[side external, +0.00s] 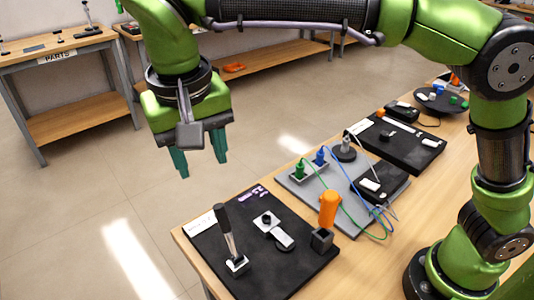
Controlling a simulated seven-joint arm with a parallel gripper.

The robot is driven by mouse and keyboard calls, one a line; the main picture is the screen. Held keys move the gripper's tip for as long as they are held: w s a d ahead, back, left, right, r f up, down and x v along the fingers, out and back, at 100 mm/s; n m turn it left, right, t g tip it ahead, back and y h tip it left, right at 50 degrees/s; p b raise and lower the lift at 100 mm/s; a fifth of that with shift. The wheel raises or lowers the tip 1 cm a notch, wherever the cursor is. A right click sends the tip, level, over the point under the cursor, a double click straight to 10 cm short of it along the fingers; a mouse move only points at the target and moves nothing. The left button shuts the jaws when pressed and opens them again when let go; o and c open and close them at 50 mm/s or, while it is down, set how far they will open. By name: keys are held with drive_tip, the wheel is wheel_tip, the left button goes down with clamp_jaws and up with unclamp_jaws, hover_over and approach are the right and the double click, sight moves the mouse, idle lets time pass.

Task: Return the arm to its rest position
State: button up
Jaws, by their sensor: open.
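My gripper (199,160) hangs from my green arm in the upper left of the side external view. Its two teal fingers point down and stand apart, with nothing seen between them. In the picture it is above and to the left of the near end of the wooden table (182,237), with the floor behind it. It appears clear of everything on the table.
A black pad (290,275) at the near table end carries an upright black-handled lever (226,232) and an orange-handled piece (328,210). Beyond are a grey board (300,195) with plugs and cables, and another black pad (400,150). Wooden benches (75,122) stand behind.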

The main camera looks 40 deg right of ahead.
drive_tip(key=s+d+f+t+y, duration=0.1)
drive_tip(key=s+d, duration=0.4)
drive_tip(key=d, duration=0.9)
drive_tip(key=s+d+f+m+t+y, duration=0.1)
drive_tip(key=s+d+f+t, duration=0.3)
drive_tip(key=d, duration=1)
drive_tip(key=shift+s+t+y, duration=0.4)
drive_tip(key=shift+s+y, duration=0.25)
drive_tip(key=shift+y, duration=0.05)
